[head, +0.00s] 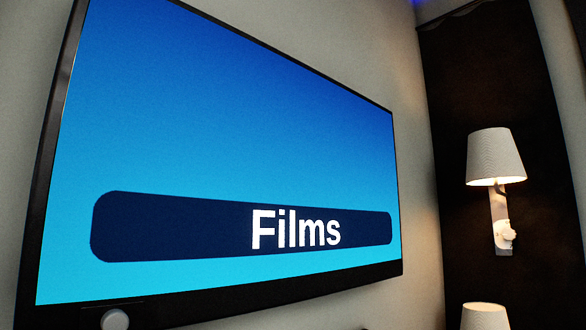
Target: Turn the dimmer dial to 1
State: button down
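No dial with readable numbers shows in the head view. A pale round knob-like thing (115,320) is cut off by the bottom edge at the lower left, in front of or at the screen's lower frame; I cannot tell whether it is the dimmer dial. A small white rounded part (506,235) sits on the lower mount of the lit wall lamp at the right; I cannot tell what it is. No marks or setting can be read on either. My gripper is not in view.
A large wall screen (220,130) showing "Films" fills the left and middle. A lit lamp with a white shade (496,157) hangs on the dark wall panel (455,90) at the right. Another pale shade (485,317) is cut off below it.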

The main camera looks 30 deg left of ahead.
aim_at(508, 233)
jog(key=z, duration=0.9)
jog(key=i, duration=0.85)
jog(key=u, duration=2.95)
jog(key=i, duration=0.5)
jog(key=k, duration=1)
jog(key=u, duration=1)
jog(key=i, duration=0.85)
jog(key=z, duration=0.05)
